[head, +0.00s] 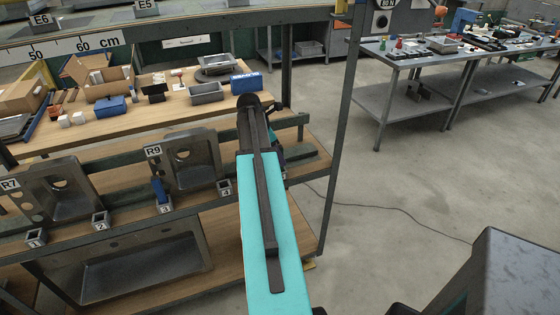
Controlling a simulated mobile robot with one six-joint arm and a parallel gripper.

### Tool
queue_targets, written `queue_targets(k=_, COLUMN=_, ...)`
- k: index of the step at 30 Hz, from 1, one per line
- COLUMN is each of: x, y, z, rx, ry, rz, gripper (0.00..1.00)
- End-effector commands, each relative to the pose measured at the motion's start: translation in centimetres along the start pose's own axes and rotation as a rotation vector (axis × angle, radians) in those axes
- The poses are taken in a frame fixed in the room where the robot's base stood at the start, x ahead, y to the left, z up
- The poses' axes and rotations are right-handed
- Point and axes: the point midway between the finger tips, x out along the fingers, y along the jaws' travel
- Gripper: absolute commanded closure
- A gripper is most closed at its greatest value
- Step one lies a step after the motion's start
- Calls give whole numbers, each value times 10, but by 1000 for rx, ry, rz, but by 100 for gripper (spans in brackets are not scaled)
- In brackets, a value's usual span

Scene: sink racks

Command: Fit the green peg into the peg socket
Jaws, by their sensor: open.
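Small square sockets stand along the rack's front ledge: socket 1 (36,236), socket 2 (101,221), socket 3 (166,206) and socket 4 (224,189). A blue peg-like piece (158,190) stands upright at socket 3. Sockets 1, 2 and 4 look empty. My teal arm rises in the middle, and my gripper is hidden behind it.
Grey metal housings marked R7 (62,192) and R9 (190,163) stand behind the sockets. The wooden shelf (150,125) above holds boxes, blue containers and grey trays. A dark rack post (340,130) stands right of my arm. Open floor lies to the right, crossed by a cable (400,208).

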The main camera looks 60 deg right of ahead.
Motion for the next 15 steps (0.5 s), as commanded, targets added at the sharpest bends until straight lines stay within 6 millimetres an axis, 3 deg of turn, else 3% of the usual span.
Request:
queue_targets(k=7, x=19, y=0, z=0, rx=0, ry=1, rz=-1, gripper=58)
queue_targets(k=15, x=24, y=0, z=-1, rx=0, ry=0, rz=1, gripper=58)
